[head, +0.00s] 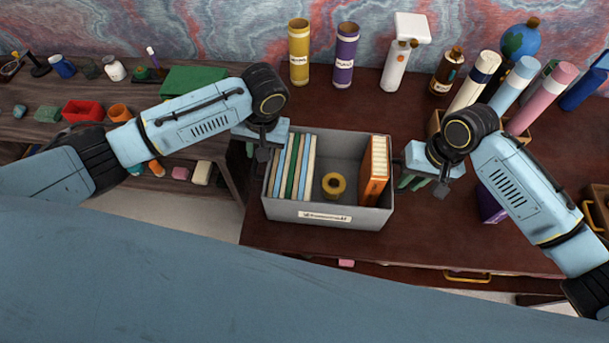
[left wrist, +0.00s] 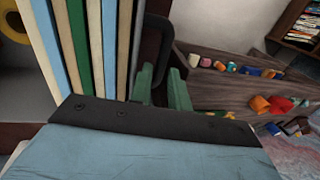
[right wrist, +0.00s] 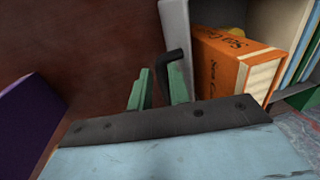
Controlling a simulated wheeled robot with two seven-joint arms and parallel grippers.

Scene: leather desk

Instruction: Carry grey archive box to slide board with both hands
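The grey archive box (head: 372,217) stands upright on the dark red desk. It holds several upright files (head: 290,168), a yellow roll (head: 333,185) and an orange book (head: 375,170). My left gripper (head: 250,150) is at the box's left side; its green fingers (left wrist: 162,88) are apart, with a dark handle (left wrist: 168,45) between them. My right gripper (head: 412,182) is at the right side; its green fingers (right wrist: 158,88) are apart, with the other dark handle (right wrist: 172,60) between them. Neither looks clamped. I cannot identify the slide board.
Yellow (head: 299,52) and purple (head: 346,55) tubes, a white bottle (head: 396,68) and a brown bottle (head: 447,70) stand behind the box. Several rolls (head: 540,97) stand at the right. A wooden shelf (head: 30,130) with small items is at the left. Desk right of the box is partly clear.

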